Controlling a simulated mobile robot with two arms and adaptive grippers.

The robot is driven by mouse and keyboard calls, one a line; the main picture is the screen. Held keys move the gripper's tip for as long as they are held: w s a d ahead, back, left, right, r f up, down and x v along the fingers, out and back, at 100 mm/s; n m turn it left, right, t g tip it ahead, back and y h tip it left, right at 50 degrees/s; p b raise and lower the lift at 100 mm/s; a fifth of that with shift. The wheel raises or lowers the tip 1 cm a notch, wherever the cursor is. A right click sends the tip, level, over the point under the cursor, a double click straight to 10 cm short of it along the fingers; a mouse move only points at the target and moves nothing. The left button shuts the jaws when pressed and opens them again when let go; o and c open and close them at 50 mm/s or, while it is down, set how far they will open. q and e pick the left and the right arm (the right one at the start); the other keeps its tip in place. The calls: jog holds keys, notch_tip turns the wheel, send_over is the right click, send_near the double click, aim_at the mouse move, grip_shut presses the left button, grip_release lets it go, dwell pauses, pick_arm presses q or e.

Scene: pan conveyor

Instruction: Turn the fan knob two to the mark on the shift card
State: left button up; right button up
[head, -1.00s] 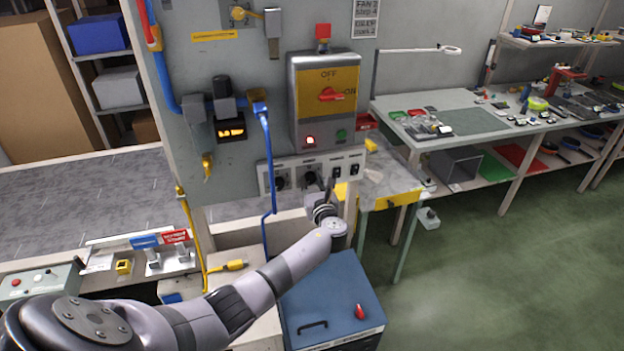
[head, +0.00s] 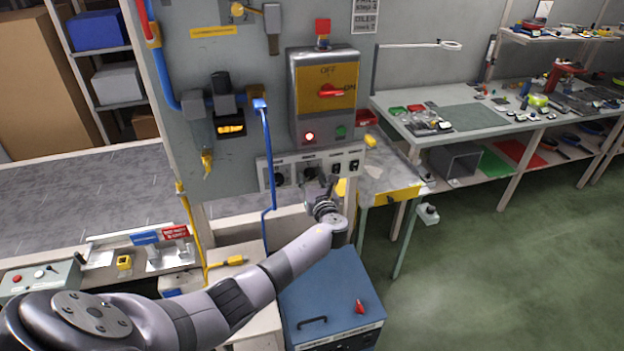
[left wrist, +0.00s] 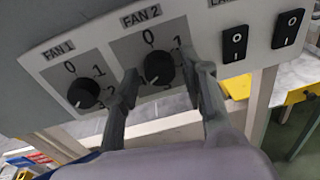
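The fan 2 knob (left wrist: 158,67) is a round black knob on a light plate labelled FAN 2 in the left wrist view. Marks 0 and 1 show around it; other marks are hidden by my fingers. A small pale line shows near its lower edge. My left gripper (left wrist: 166,88) is open, with one finger on each side of the knob; I cannot tell whether either touches. In the head view my left gripper (head: 319,188) is just below the knob row. The shift card (head: 366,16) hangs at the top, its small print hard to read. My right gripper is out of view.
The fan 1 knob (left wrist: 83,93) is close on the left. Two black rocker switches (left wrist: 234,43) are on the right. Above is a yellow box with a red OFF/ON switch (head: 330,91). A blue cable (head: 268,160) hangs beside the panel. A blue cabinet (head: 335,285) stands below.

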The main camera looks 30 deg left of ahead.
pick_arm(q)
jog(key=shift+o, duration=0.4)
jog(key=shift+r, duration=0.1)
jog(key=f+v, duration=0.1)
jog(key=v, duration=1.1)
jog(key=shift+r, duration=0.4)
